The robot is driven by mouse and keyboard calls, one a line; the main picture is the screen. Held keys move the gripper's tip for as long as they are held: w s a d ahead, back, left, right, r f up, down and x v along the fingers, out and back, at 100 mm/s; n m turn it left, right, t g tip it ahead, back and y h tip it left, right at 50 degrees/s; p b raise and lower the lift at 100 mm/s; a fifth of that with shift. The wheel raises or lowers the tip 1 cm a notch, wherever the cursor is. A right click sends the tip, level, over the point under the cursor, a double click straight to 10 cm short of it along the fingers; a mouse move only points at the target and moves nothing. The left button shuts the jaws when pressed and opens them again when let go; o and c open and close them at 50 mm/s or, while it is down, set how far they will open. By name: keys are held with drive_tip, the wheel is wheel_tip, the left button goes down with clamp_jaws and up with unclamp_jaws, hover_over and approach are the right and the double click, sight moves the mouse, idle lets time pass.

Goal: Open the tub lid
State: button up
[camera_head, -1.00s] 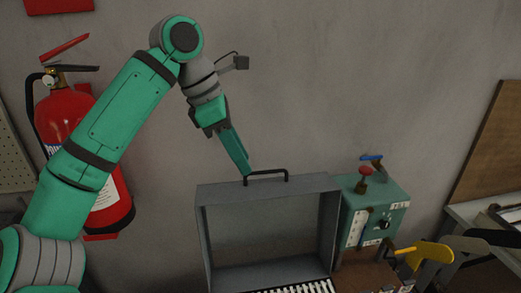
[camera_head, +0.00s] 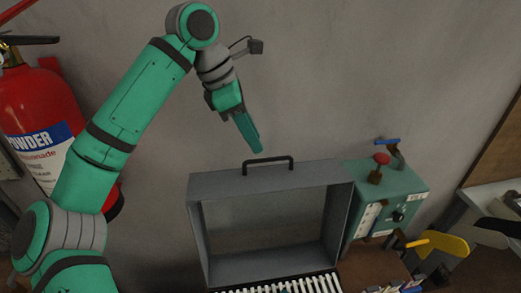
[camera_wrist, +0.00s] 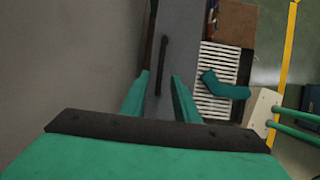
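The grey tub lid (camera_head: 265,181) stands raised and upright, its hollow inner side facing the head camera. A black bar handle (camera_head: 268,159) runs along its top edge. The handle also shows in the wrist view (camera_wrist: 164,65), ahead of the fingers. My gripper (camera_head: 257,150) is just above and behind the handle in the head view, apart from it. White slats (camera_wrist: 218,78) lie at the foot of the lid.
A teal sock (camera_wrist: 226,86) lies on the slats. A green control box (camera_head: 390,205) with a red knob stands right of the lid. A red fire extinguisher (camera_head: 45,115) is at the left. The wall behind is bare.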

sight(266, 159)
drive_tip(key=shift+x, duration=2.75)
drive_tip(key=shift+s, duration=0.1)
drive_tip(key=shift+c, duration=0.3)
clamp_jaws()
drive_tip(key=shift+r, duration=0.1)
